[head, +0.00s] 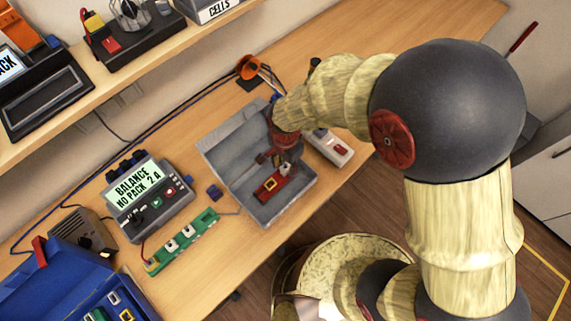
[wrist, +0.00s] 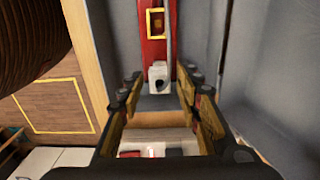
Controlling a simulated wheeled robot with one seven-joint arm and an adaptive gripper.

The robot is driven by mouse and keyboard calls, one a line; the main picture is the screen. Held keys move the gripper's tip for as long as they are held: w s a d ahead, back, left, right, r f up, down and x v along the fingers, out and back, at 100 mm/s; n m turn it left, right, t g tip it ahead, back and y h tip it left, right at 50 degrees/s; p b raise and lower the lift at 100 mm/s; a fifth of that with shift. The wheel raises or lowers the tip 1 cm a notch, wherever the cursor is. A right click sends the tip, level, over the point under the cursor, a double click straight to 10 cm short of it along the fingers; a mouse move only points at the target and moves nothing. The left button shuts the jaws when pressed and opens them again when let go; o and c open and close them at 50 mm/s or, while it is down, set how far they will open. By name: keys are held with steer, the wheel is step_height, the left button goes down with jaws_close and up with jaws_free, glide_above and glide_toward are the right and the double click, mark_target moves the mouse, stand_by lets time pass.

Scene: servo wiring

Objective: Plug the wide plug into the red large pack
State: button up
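The red pack (head: 270,184) lies in the grey tray (head: 304,188), with a yellow-framed label on top. In the wrist view the red pack (wrist: 156,50) runs away from the fingers. A small white connector (wrist: 158,79) with a dark hole is at its near end. My gripper (head: 283,158) is over the tray, just above the pack. In the wrist view my gripper (wrist: 160,88) is open, fingers apart with the connector seen in the gap, not visibly touched. I cannot tell for sure which piece is the wide plug.
A balance charger (head: 150,197) and a green board with white parts (head: 182,240) stand left of the tray. A white power strip with a red switch (head: 331,147) lies right of the tray. A blue case (head: 75,285) is front left.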

mark_target(285, 167)
steer(key=shift+o, duration=0.4)
step_height(285, 167, up, 12)
stand_by(0.5)
stand_by(0.5)
